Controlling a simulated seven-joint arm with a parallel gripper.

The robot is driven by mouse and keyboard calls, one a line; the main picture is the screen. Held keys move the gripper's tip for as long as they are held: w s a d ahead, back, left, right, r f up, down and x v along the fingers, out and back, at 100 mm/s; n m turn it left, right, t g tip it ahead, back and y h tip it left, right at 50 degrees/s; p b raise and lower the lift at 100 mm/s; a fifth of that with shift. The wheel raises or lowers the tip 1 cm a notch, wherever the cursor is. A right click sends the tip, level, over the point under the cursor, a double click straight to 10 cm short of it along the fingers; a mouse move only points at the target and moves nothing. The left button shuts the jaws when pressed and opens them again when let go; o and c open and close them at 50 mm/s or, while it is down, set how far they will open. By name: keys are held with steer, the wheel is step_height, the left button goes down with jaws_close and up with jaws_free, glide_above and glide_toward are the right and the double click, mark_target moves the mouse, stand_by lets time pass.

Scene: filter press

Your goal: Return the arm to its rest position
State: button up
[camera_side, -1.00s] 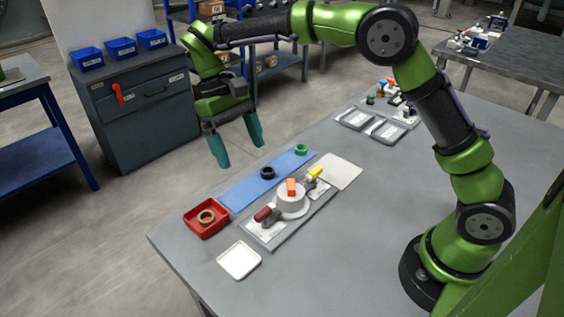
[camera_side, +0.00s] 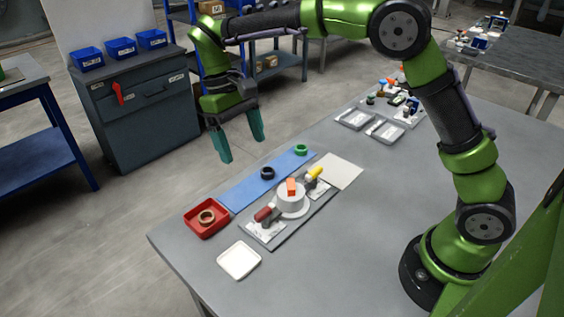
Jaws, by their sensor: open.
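My gripper (camera_side: 241,150) hangs from my green arm with its teal fingers spread apart and nothing between them. It is in the air, in the picture above the blue mat (camera_side: 237,194) and to the left of the work table. Below and to the right of it, a white round press (camera_side: 291,203) with an orange block (camera_side: 292,186) on top sits on a grey plate (camera_side: 264,234). A dark red handle (camera_side: 263,214) lies at the left of the press, and a yellow part (camera_side: 315,172) at its right.
A dark ring (camera_side: 267,173) and a green ring (camera_side: 301,150) lie on the blue mat. A red tray (camera_side: 192,224) holds a tan ring (camera_side: 207,217). A white tray (camera_side: 239,261) stands at the front. Grey trays (camera_side: 355,120) and small parts are at the back.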

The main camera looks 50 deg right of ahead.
steer(key=s+d+r+m+t, duration=0.1)
steer(key=s+d+r+t, duration=0.1)
steer(key=s, duration=0.4)
steer(key=s+d+r+m+t+y, duration=0.1)
steer(key=s+d+r+m+t, duration=0.1)
steer(key=s+d+t, duration=0.2)
steer(key=s+d+r+m+t+y, duration=0.1)
steer(key=s+d+t, duration=0.3)
steer(key=s, duration=0.5)
steer(key=shift+r, duration=0.5)
